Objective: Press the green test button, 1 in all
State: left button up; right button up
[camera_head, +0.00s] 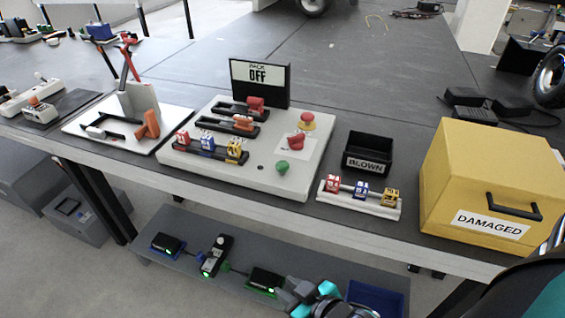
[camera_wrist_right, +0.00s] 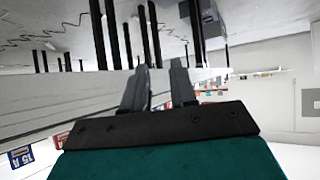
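The green test button (camera_head: 282,167) is a round knob near the front edge of the white control panel (camera_head: 245,178). Nothing covers it. My right gripper (camera_head: 299,290) shows at the bottom of the head view, low in front of the bench and well apart from the button. In the right wrist view its two grey fingers (camera_wrist_right: 159,88) stand apart with nothing visible between them. The button cannot be made out in that view. My left gripper is not in view.
A lower shelf (camera_head: 220,275) holds small devices.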

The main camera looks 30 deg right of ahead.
grip_shut()
dwell(1.4)
